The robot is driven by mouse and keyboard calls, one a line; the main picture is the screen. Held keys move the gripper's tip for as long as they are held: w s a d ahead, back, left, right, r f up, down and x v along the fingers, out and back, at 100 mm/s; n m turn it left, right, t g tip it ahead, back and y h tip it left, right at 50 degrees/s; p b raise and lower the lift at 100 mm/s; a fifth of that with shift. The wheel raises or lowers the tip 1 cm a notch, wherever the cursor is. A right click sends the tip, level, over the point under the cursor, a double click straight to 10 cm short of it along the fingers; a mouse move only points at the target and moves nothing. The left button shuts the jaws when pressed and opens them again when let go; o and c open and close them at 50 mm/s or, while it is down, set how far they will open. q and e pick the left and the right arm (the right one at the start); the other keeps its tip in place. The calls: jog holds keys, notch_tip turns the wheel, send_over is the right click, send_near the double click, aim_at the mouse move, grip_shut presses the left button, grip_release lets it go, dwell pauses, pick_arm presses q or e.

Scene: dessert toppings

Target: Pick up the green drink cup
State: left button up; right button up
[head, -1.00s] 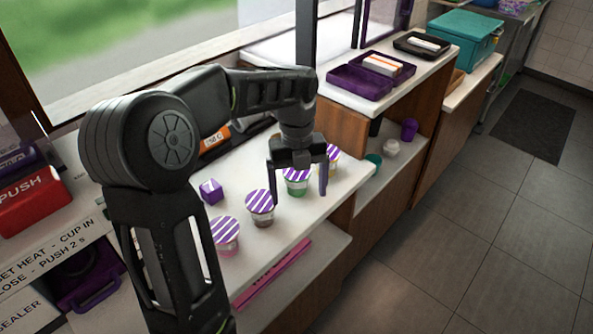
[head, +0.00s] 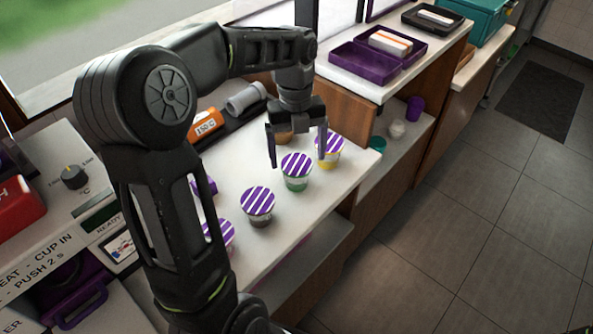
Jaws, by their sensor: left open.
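The green drink cup (head: 296,184) stands upright on the white counter, with a purple-and-white striped lid and a green lower part. My left gripper (head: 298,160) is open, pointing down, with its two fingers spread. In the picture its fingertips lie just above and behind the green cup's lid, one to each side. I cannot tell the exact depth gap. The gripper appears empty. My right gripper is not in view.
A striped-lid yellow cup (head: 329,160) stands close on the right, and a brown one (head: 258,221) on the left. A further striped cup is partly hidden by my arm. A black tray (head: 225,130) lies behind. The counter edge is on the right.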

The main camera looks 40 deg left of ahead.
aim_at(297, 176)
pick_arm(q)
jog(key=shift+s+d+f, duration=0.1)
jog(key=shift+f, duration=0.95)
jog(key=shift+s+d+f+p, duration=0.15)
jog(key=shift+f+p, duration=0.2)
jog(key=shift+f, duration=0.95)
jog(key=shift+s+a+f+p, duration=0.1)
jog(key=shift+f+p, duration=0.25)
jog(key=shift+f, duration=0.95)
jog(key=c, duration=1.6)
